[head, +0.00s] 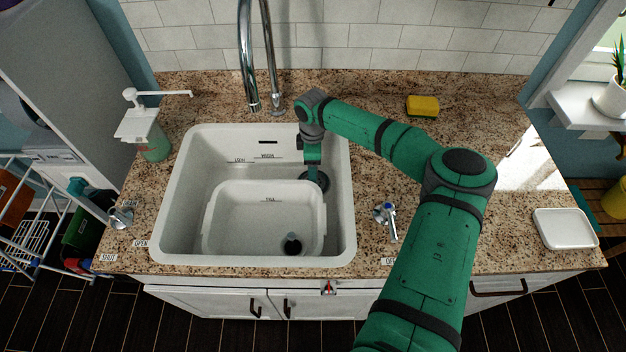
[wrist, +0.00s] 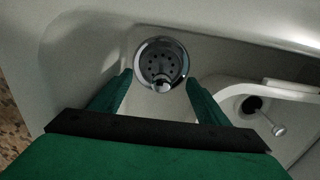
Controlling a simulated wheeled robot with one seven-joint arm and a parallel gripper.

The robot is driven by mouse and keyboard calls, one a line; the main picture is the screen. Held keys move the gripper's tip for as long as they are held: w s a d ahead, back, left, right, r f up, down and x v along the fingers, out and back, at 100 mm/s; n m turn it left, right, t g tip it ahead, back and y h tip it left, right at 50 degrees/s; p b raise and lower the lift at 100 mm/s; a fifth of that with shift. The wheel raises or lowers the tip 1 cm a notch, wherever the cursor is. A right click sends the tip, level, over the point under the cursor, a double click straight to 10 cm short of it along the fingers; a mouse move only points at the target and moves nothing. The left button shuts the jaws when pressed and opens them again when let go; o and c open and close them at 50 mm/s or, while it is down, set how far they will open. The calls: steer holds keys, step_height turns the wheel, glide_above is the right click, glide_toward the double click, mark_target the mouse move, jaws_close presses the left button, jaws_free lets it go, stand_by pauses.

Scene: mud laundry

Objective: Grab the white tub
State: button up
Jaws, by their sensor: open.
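The white tub (head: 250,222) sits inside the white sink (head: 168,215), low and toward the front, in the head view. A dark round fitting shows in its front right corner. The tub's corner also shows at the right of the wrist view (wrist: 222,88), with a dark hole and a pale knobbed stem in it. My gripper (head: 313,174) reaches down into the sink at its right rear, beside the tub's back right corner. In the wrist view my gripper (wrist: 160,85) is open and empty, its fingers apart over the sink's metal drain (wrist: 160,62).
A tall chrome faucet (head: 249,60) stands behind the sink. A soap dispenser (head: 150,135) is at left, a yellow sponge (head: 423,105) at back right. A tap handle (head: 388,215) stands right of the sink, and a white dish (head: 565,228) lies far right.

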step_height(320, 180, down, 5)
steer(key=shift+s+d, duration=0.1)
steer(key=shift+d, duration=0.05)
steer(key=c, duration=0.8)
